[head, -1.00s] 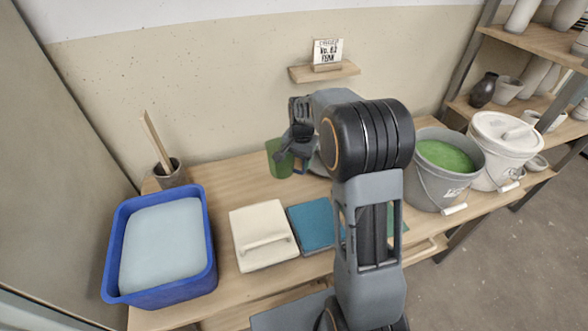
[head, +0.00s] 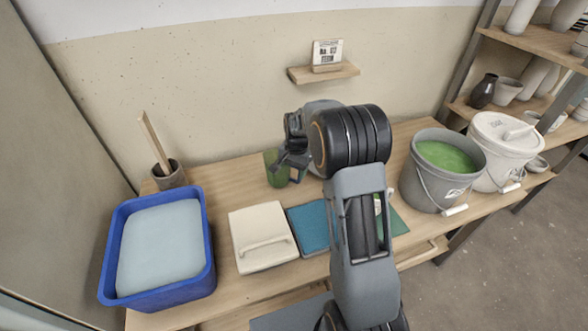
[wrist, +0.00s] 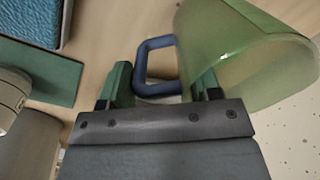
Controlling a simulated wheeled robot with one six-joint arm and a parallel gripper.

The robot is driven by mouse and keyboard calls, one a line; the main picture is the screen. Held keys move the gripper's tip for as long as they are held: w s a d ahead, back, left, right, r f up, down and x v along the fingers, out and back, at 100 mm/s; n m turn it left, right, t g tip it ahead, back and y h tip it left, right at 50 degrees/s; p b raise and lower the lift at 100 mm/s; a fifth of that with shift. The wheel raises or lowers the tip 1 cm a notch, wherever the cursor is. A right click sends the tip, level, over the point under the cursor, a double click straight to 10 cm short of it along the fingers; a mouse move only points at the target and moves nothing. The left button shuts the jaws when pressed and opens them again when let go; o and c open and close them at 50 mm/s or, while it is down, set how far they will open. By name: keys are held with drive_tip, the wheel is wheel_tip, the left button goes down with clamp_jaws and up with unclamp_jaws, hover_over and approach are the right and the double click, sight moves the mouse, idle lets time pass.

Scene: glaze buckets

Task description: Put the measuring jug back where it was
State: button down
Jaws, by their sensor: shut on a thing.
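The measuring jug (head: 274,170) is translucent green with a blue handle. In the head view it is at the back of the wooden table, left of my arm; I cannot tell whether its base touches the table. In the wrist view the jug (wrist: 245,50) fills the upper right, tilted in the picture, with its handle (wrist: 143,68) between my fingers. My gripper (wrist: 160,88) is shut on the handle. In the head view my gripper (head: 292,160) is beside the jug and partly hides it.
A blue tub (head: 208,250), a white lidded box (head: 260,225) and a blue mat (head: 308,225) lie along the front. A green mat (head: 398,222) is partly behind my arm. Grey (head: 425,185) and white (head: 490,165) buckets stand right.

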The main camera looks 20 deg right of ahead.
drive_tip(key=shift+c, duration=1.6)
unclamp_jaws()
drive_tip(key=shift+f, duration=0.15)
wheel_tip(320, 180, up, 12)
drive_tip(key=p, duration=0.2)
drive_tip(key=s+a+n+t, duration=0.1)
drive_tip(key=s+n, duration=0.3)
drive_tip(key=s, duration=0.8)
drive_tip(key=s+a+r+n+t, duration=0.1)
drive_tip(key=s+a+n, duration=0.2)
drive_tip(key=s, duration=0.9)
drive_tip(key=shift+r+n+t, duration=0.3)
drive_tip(key=shift+n, duration=0.6)
drive_tip(key=shift+a+r, duration=0.1)
